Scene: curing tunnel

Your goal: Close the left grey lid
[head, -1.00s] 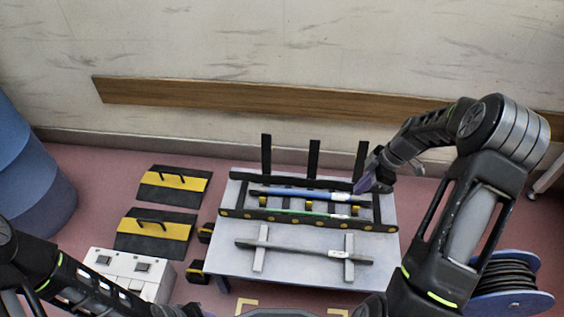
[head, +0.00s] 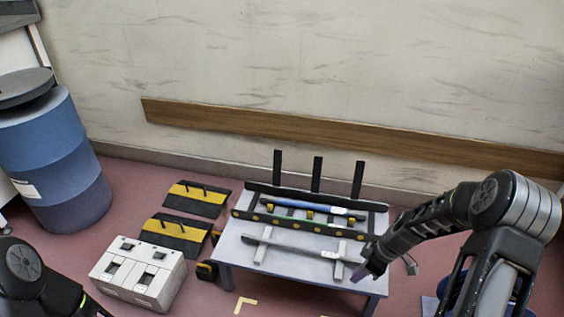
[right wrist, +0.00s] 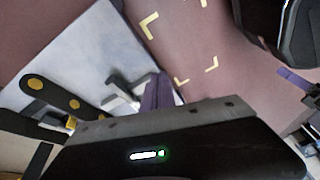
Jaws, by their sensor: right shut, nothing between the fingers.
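A dark grey round lid (head: 26,88) lies on top of the blue drum (head: 52,150) at the far left of the head view; I cannot tell whether it is fully seated. A white box (head: 138,272) on the floor has two dark recesses in its top, left and right. My right gripper (head: 364,274) is shut and empty over the front right edge of the grey table; its purple fingers (right wrist: 157,92) show in the right wrist view. My left arm is at the bottom left of the head view, its gripper out of frame. A purple piece, possibly my left gripper (right wrist: 296,81), shows in the right wrist view.
The grey table (head: 300,275) carries a black rack (head: 300,222) with rods and a loose bar on two supports. Two black and yellow ramps (head: 197,198) lie between drum and table. Yellow corner marks (head: 245,304) are on the floor. Floor between drum and box is clear.

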